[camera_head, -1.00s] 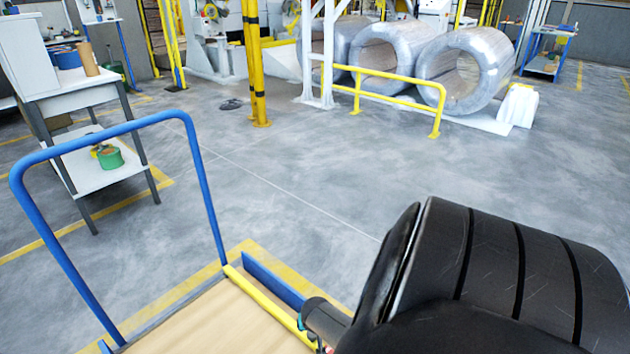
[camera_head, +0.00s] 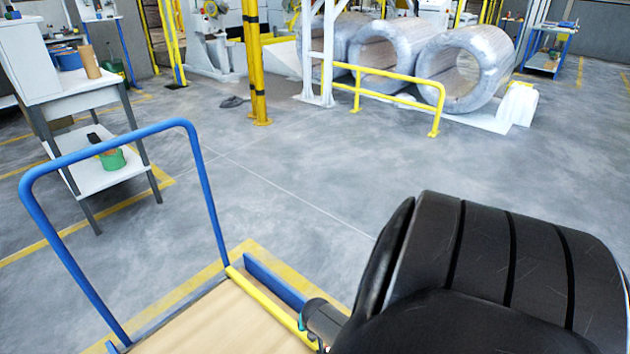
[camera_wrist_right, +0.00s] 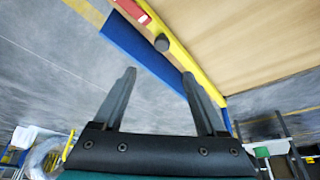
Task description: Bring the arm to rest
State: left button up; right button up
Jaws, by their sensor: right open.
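My right gripper (camera_wrist_right: 160,98) shows in the right wrist view with its two dark fingers spread apart and nothing between them. Past the fingers are the blue bar (camera_wrist_right: 150,55) and yellow edge (camera_wrist_right: 190,60) of a cart, with a gap I cannot judge. In the head view my dark arm fills the lower right, and the gripper itself is hidden there. My left gripper is in neither view.
A cart with a wooden deck (camera_head: 225,322) and blue handle (camera_head: 110,150) stands at the lower left. A white workbench (camera_head: 85,95) is behind it. Wrapped coils (camera_head: 465,68) stand behind a yellow rail (camera_head: 390,77). The middle floor is clear.

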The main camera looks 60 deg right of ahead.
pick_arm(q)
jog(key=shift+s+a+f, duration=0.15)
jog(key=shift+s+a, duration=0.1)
pick_arm(e)
jog(key=shift+r, duration=0.15)
jog(key=shift+a, duration=0.1)
dwell(0.3)
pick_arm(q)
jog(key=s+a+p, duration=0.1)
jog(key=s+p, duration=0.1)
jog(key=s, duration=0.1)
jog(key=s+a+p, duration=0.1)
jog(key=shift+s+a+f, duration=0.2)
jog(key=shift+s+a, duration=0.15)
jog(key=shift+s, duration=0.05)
pick_arm(e)
jog(key=s+a+f+n+y, duration=0.1)
jog(key=s+a+f+n, duration=0.2)
jog(key=s+a+n, duration=0.4)
jog(key=s+a+f+n+y, duration=0.2)
jog(key=s+a+f+n, duration=0.2)
jog(key=a, duration=1.2)
jog(key=s+n, duration=0.3)
jog(key=s, duration=0.1)
jog(key=shift+s+f, duration=0.2)
